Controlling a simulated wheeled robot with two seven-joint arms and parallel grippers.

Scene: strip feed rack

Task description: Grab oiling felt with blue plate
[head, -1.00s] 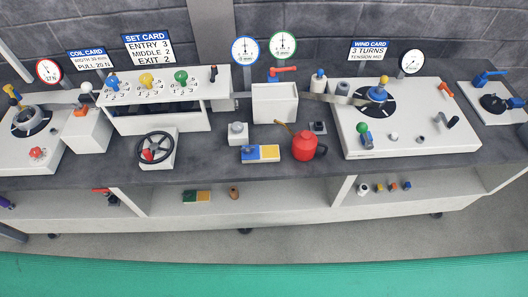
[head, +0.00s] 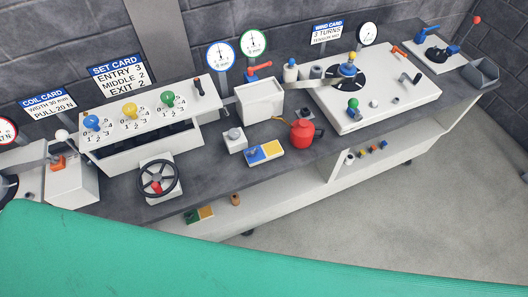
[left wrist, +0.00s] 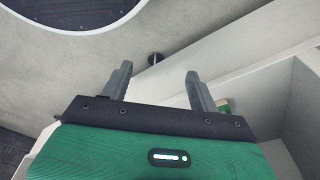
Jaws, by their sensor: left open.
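In the head view, the oiling felt with the blue plate (head: 265,152) lies flat on the bench top, blue on its left part and yellow on its right. It sits between a small white block with a grey knob (head: 234,139) and a red oil can (head: 303,134). A similar green and yellow piece (head: 199,215) lies on the shelf below. My left gripper (left wrist: 157,72) shows only in the left wrist view, fingers apart and empty, near the pale shelf. A small green piece (left wrist: 223,105) shows partly behind its right finger. My right gripper is in no view.
A handwheel (head: 158,178) and a knob panel (head: 132,118) stand left of the felt. A white box with a red lever (head: 260,103) is behind it. The winding plate (head: 390,98) lies right. The bench front edge is just before the felt.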

